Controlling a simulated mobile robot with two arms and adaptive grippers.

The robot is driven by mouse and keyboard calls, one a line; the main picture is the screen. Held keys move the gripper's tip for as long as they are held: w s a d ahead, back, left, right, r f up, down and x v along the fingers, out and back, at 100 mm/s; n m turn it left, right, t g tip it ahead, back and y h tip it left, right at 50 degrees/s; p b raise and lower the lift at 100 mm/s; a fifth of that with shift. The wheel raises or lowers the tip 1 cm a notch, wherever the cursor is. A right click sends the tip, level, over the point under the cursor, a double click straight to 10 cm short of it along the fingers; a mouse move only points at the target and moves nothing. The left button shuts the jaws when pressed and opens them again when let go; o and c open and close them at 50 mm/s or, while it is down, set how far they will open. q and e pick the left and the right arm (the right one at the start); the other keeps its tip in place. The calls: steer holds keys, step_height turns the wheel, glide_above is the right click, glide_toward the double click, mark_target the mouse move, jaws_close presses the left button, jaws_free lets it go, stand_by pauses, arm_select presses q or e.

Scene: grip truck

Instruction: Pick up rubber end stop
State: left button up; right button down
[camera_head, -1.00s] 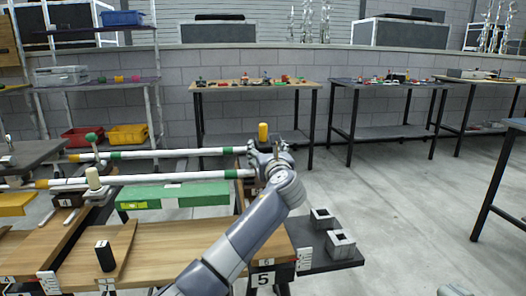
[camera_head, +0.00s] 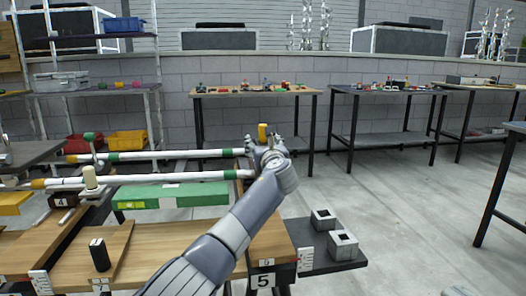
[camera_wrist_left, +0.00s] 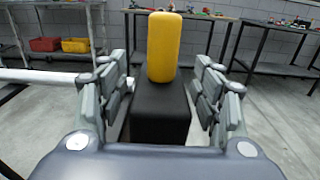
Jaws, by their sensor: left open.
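A yellow rounded cylinder (camera_head: 263,131), which looks like the rubber end stop, stands upright at the far end of the workbench. In the left wrist view the yellow cylinder (camera_wrist_left: 164,48) stands on a black block (camera_wrist_left: 159,112). My left gripper (camera_head: 266,149) is open at the block. In the wrist view its fingers stand on either side of the black block, below the top of the yellow cylinder, with gaps on both sides. The gripper hides the block in the head view. My right gripper does not show.
Two long white rods (camera_head: 150,179) with green bands run left of the gripper. A green box (camera_head: 172,195) lies below them. A black cylinder (camera_head: 100,255) stands on the wooden bench (camera_head: 175,248). Two grey hollow blocks (camera_head: 343,244) sit on a dark shelf at right.

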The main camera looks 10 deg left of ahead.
arm_select(q)
steer(key=c, duration=1.4)
steer(key=shift+o, duration=0.2)
steer(key=shift+r, duration=0.1)
